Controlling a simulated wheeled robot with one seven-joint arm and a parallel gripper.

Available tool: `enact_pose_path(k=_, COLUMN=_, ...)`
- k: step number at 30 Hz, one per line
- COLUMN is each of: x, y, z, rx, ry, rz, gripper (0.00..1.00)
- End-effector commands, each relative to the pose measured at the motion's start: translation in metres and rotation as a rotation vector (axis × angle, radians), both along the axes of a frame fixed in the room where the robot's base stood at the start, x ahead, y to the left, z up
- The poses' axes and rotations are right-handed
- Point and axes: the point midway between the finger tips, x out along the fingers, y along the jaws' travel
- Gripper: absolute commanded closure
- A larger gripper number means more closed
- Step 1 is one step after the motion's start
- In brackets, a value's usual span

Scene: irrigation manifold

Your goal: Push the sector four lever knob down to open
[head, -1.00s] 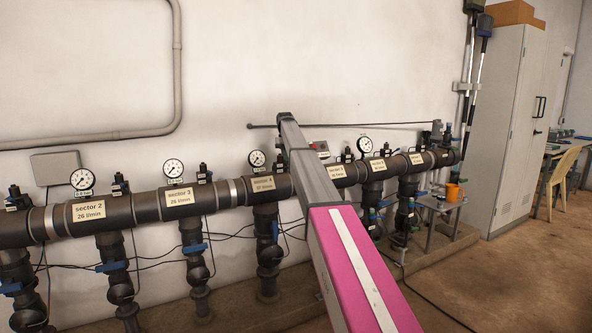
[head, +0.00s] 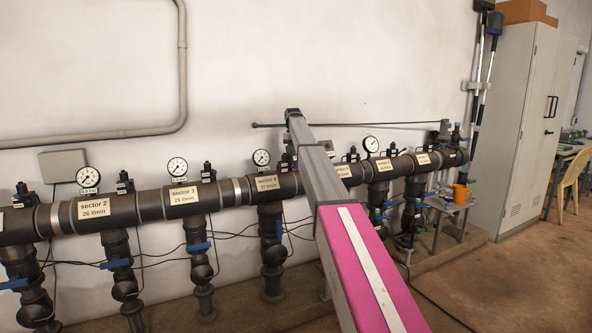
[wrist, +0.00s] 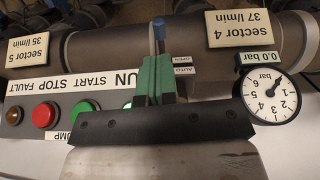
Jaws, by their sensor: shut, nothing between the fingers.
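The sector 4 label (wrist: 240,28) shows upside down at the top right of the wrist view, and on the pipe in the head view (head: 267,183). A lever with a blue knob (wrist: 159,30) stands left of that label in the wrist view. My gripper (wrist: 155,78) has green fingers shut together with nothing between them. Its fingertips are just below the knob in the picture; I cannot tell whether they touch it. Small tags (wrist: 184,65) sit right of the fingers. In the head view my arm hides the gripper.
A pressure gauge (wrist: 270,95) reading near zero is close on the right of the wrist view. A control panel (wrist: 60,110) with red and green buttons is on the left. The manifold pipe (head: 215,196) runs along the wall. A grey cabinet (head: 515,130) stands at the right.

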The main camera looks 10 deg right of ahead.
Motion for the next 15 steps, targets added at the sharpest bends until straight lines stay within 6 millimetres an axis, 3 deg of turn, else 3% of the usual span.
enact_pose_path(k=9, x=-0.004, y=-0.002, z=-0.038, rx=0.000, ry=0.000, rz=0.000, gripper=1.00)
enact_pose_path(k=15, x=-0.005, y=-0.002, z=-0.051, rx=0.000, ry=0.000, rz=0.000, gripper=1.00)
